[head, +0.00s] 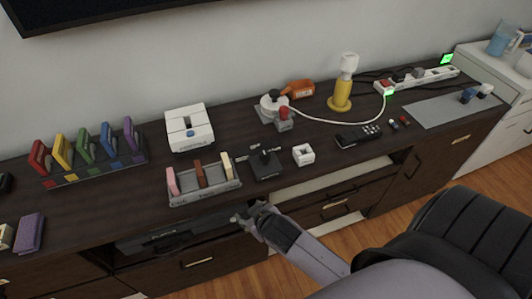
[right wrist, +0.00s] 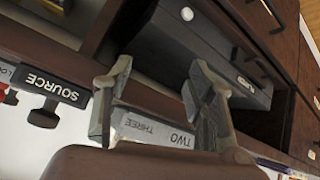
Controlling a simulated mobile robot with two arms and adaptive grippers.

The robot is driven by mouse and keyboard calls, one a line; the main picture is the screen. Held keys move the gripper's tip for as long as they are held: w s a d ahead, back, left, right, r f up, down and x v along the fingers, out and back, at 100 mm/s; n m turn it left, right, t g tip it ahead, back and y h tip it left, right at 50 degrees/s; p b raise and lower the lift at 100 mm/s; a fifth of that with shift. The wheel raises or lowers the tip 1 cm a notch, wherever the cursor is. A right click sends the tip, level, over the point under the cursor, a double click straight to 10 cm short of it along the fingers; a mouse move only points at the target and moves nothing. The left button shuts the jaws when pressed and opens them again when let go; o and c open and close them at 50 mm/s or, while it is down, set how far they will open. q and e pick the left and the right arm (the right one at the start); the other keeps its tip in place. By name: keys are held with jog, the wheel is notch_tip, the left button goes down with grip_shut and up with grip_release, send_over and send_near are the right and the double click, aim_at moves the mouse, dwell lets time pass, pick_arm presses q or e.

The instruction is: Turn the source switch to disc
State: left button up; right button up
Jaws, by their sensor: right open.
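The source switch (head: 265,163) is a dark block with a black upright lever, near the front edge of the cabinet top in the head view. In the right wrist view its front label reads SOURCE (right wrist: 50,86), upside down, with a dark knob-like part beside it. I cannot read which setting the lever is at. My right gripper (head: 240,215) is open and empty, in front of the cabinet and below its top edge, apart from the switch. Its two fingers also show in the right wrist view (right wrist: 160,100). My left gripper is not in view.
A grey tray (head: 205,198) with labelled slots and upright pieces stands left of the switch; a white block (head: 303,155) stands to its right. A dark device (head: 165,238) sits in the open shelf below. A remote (head: 358,135) and a yellow lamp (head: 341,95) are farther right.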

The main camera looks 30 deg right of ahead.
jog(key=w+a+r+t, duration=0.1)
jog(key=w+r+t, duration=0.1)
jog(key=r, duration=0.3)
jog(key=w+a+r+n+t+y, duration=0.1)
jog(key=w+r+t, duration=0.1)
jog(key=w+r, duration=0.2)
jog(key=w+r+t, duration=0.2)
jog(key=w+r, duration=0.2)
jog(key=r, duration=0.1)
jog(key=shift+w+a+r, duration=0.2)
jog(key=shift+a+r, duration=0.1)
jog(key=shift+a, duration=0.1)
jog(key=w+a+r+n+t+y, duration=0.4)
jog(key=a+r+y, duration=0.1)
jog(key=r, duration=0.5)
jog(key=s+a+r+n+g+y, duration=0.3)
jog(key=a+r+n+g+y, duration=0.65)
jog(key=n+y, duration=0.45)
jog(key=n+g+h, duration=0.3)
jog(key=g+h, duration=0.6)
jog(key=h, duration=1)
send_near(265, 155)
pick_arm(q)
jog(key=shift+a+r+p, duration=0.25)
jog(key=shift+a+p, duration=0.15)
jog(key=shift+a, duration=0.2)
pick_arm(e)
notch_tip(265, 155, down, 9)
jog(key=shift+w+r, duration=0.15)
jog(key=shift+r, duration=0.05)
